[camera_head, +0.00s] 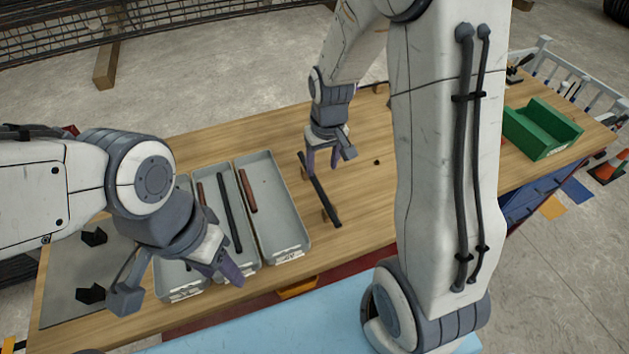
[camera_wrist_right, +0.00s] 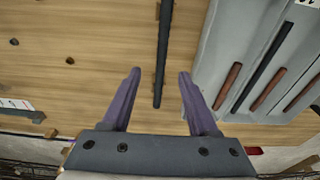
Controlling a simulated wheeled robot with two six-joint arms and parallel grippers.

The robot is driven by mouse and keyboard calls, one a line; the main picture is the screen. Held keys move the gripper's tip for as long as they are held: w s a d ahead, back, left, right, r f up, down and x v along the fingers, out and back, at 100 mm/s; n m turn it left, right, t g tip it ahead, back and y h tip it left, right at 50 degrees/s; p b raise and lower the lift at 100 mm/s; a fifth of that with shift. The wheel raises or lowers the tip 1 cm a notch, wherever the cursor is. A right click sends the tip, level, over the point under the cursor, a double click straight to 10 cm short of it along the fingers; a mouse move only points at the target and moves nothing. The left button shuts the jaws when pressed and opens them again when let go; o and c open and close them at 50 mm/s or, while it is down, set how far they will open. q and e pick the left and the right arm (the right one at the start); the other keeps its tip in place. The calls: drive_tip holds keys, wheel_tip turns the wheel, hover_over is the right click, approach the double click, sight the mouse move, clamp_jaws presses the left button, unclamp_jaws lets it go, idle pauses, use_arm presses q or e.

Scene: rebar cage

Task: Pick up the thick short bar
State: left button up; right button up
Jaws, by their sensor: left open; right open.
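A dark bar (camera_head: 321,193) lies on small wooden blocks on the table, outside the trays. My right gripper (camera_head: 322,163) is open above its far part. In the right wrist view the dark bar (camera_wrist_right: 162,60) runs between the open fingers (camera_wrist_right: 158,74), apart from both. Shorter reddish-brown bars lie in the right tray (camera_head: 247,191) and the left tray (camera_head: 201,193). A long black bar (camera_head: 229,210) lies in the middle tray. I cannot tell for certain which is the thick short bar. My left gripper (camera_head: 182,288) is open and empty over the near tray ends, hiding part of them.
Three grey trays stand side by side; the right one (camera_head: 280,207) has a label. A green bin (camera_head: 542,128) stands at the table's right end. Black pieces (camera_head: 92,237) lie on a grey mat at the left. My right arm hides part of the table.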

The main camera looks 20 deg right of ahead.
sight(318, 183)
wheel_tip(318, 183, down, 3)
drive_tip(key=shift+w+a+f, duration=0.1)
drive_tip(key=shift+w+f, duration=0.05)
drive_tip(key=shift+w+a+f+p, duration=0.15)
drive_tip(key=shift+w+f, duration=0.1)
drive_tip(key=shift+f, duration=0.6)
drive_tip(key=shift+w+d+f+p, duration=0.1)
drive_tip(key=shift+w+f+p, duration=0.15)
drive_tip(key=shift+f, duration=0.65)
drive_tip(key=shift+w+a+f+p, duration=0.1)
drive_tip(key=shift+w+f, duration=0.15)
drive_tip(key=shift+f, duration=0.6)
drive_tip(key=shift+c, duration=0.3)
clamp_jaws()
drive_tip(key=shift+r, duration=0.1)
